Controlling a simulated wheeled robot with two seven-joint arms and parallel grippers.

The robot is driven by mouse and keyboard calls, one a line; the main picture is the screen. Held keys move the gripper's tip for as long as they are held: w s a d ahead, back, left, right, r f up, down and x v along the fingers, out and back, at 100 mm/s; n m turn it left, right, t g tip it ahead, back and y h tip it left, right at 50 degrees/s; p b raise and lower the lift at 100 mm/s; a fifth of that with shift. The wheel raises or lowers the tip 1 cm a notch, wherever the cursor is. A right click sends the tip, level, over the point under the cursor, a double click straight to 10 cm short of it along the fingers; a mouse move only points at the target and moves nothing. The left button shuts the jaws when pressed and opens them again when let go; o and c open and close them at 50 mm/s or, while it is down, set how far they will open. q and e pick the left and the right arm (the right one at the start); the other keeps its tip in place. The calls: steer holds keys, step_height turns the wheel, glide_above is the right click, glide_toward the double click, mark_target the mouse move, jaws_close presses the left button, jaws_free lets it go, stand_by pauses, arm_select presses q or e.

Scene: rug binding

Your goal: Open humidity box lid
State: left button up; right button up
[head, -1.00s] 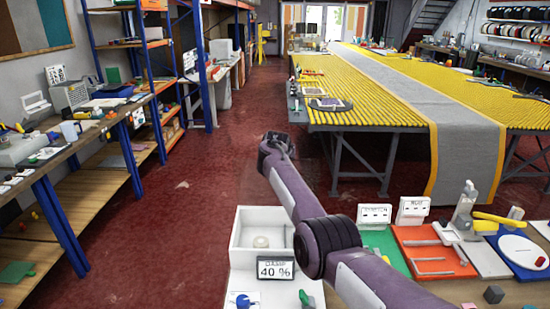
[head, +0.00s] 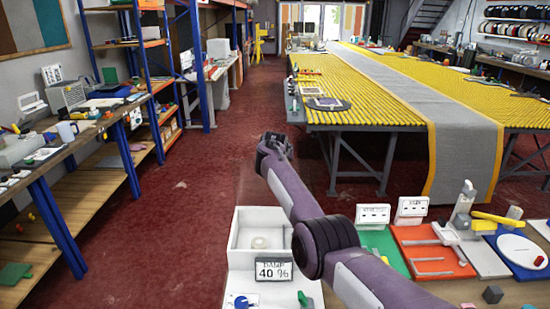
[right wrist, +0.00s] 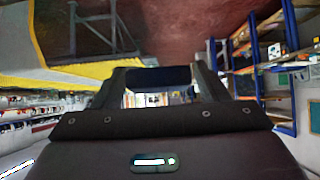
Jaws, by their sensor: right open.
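The humidity box (head: 234,243) is a white box at the lower middle of the head view, with a display reading 40 % (head: 273,269) on its front. I see into it from above, and a small pale round thing (head: 260,242) lies inside. I cannot make out a separate lid. My right gripper (head: 270,142) is raised in front of the red floor, above the box in the picture and apart from it. My left gripper is not in view.
Right of my arm are a green mat (head: 384,245), an orange tray (head: 425,262) and two white label stands (head: 411,208). A long table with yellow slats (head: 365,100) stands behind. Shelves (head: 100,190) line the left. The red floor (head: 190,220) between is clear.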

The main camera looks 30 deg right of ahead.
steer(key=shift+b+v, duration=0.35)
steer(key=shift+v, duration=0.6)
steer(key=shift+b+v, duration=0.65)
steer(key=shift+v, duration=2.15)
